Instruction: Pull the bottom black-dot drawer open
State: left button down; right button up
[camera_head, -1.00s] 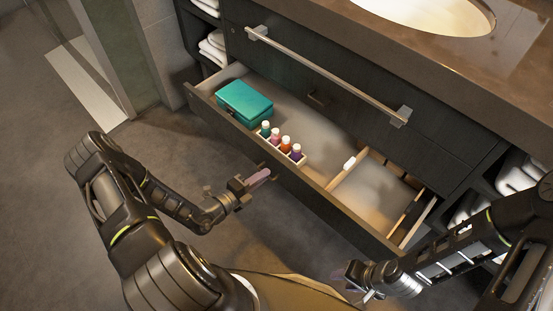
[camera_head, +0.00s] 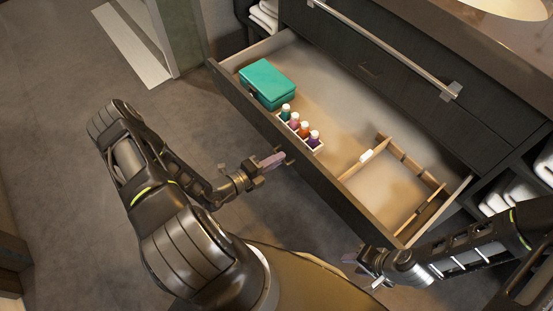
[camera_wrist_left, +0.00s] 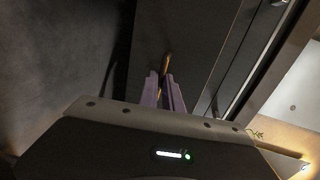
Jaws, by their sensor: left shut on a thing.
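The bottom dark drawer (camera_head: 243,110) stands well out from the vanity, its pale inside open to view. My left gripper (camera_head: 280,156) is at the outside of the drawer front. In the left wrist view, my left gripper (camera_wrist_left: 163,75) is shut on a small brass handle (camera_wrist_left: 167,62) on the dark front. The handle is hidden in the head view. My right gripper (camera_head: 350,259) is low and right, in front of the drawer's right end, apart from it. Whether its fingers are open is too small to tell. No black dot is visible.
A teal box (camera_head: 268,80) and a small tray of coloured bottles (camera_head: 304,130) lie in the drawer. Wooden dividers (camera_head: 408,160) and a small white item (camera_head: 366,155) are at its right. A metal bar (camera_head: 385,45) spans the front above. Floor at left is clear.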

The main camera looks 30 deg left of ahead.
pick_arm(q)
jog(key=c, duration=1.5)
grip_release()
jog(key=shift+c, duration=0.2)
jog(key=v, duration=0.7)
jog(key=shift+s+a+p, duration=0.15)
jog(key=shift+s+p, duration=0.2)
jog(key=shift+p, duration=0.05)
